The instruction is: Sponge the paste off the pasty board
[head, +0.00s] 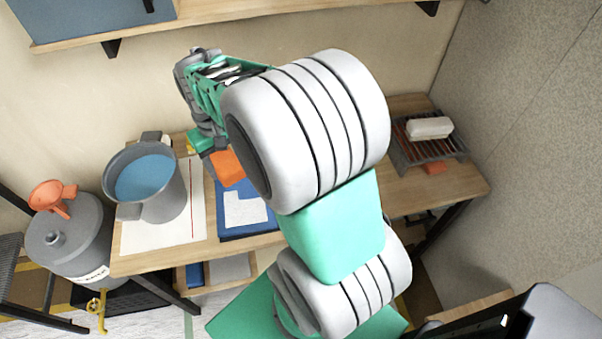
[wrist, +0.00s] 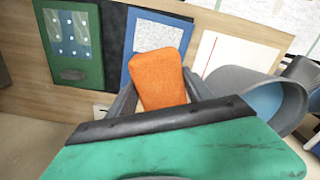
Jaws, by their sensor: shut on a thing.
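My gripper (wrist: 161,92) is shut on an orange sponge (wrist: 158,72), which sticks out beyond the fingers in the wrist view. In the head view the sponge (head: 227,167) shows below my gripper (head: 208,146), near the upper part of a blue board (head: 233,233) with a white patch. I cannot tell whether it touches the board. In the wrist view the blue board (wrist: 190,32) lies just beyond the sponge. A green board (wrist: 92,72) with a greyish, white-spotted patch lies to its left. My arm hides the green board in the head view.
A grey bucket of blue water (head: 185,190) stands on a white sheet with a red line (head: 197,215), left of the blue board. A black board (wrist: 116,30) lies between the green and blue boards. A rack (head: 405,150) holding a white block stands at the right end of the table.

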